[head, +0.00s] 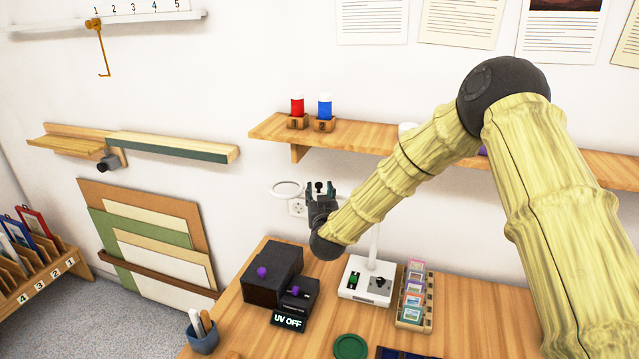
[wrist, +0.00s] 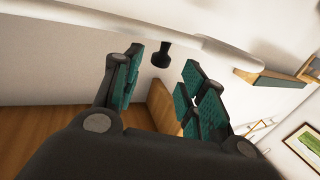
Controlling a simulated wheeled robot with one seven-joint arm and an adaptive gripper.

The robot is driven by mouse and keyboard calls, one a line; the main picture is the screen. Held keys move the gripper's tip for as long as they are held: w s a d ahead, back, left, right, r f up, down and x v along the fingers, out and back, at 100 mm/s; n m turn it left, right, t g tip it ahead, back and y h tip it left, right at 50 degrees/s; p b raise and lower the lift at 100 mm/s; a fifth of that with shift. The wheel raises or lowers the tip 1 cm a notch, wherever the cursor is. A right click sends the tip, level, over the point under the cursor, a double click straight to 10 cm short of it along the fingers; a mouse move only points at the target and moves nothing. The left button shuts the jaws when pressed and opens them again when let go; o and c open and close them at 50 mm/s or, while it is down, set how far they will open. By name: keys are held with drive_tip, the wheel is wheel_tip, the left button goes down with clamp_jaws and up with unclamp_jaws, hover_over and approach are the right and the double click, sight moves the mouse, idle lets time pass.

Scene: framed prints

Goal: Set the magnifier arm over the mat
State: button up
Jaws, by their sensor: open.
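The magnifier stands on the desk with a white base (head: 366,281) and a white post. Its ring lens (head: 287,189) is at the left, high over the desk's back edge. My gripper (head: 321,189) is at the arm just right of the ring, its fingers upright. In the wrist view my gripper (wrist: 163,75) is open, with a black knob (wrist: 161,54) beyond and between the fingertips, below a white bar (wrist: 190,38). I cannot tell whether the fingers touch it. A dark blue flat piece (head: 400,354), possibly the mat, is cut off at the bottom edge.
A black box (head: 272,275) and a UV OFF display (head: 287,321) stand left of the base. A slide rack (head: 414,300) stands right of it. A green disc (head: 350,346) and a pen cup (head: 202,337) are in front. A wall shelf (head: 350,140) runs behind my arm.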

sight(319, 186)
drive_tip(key=shift+w+a+p, duration=0.1)
drive_tip(key=shift+w+p, duration=0.45)
drive_tip(key=shift+w, duration=1.5)
clamp_jaws()
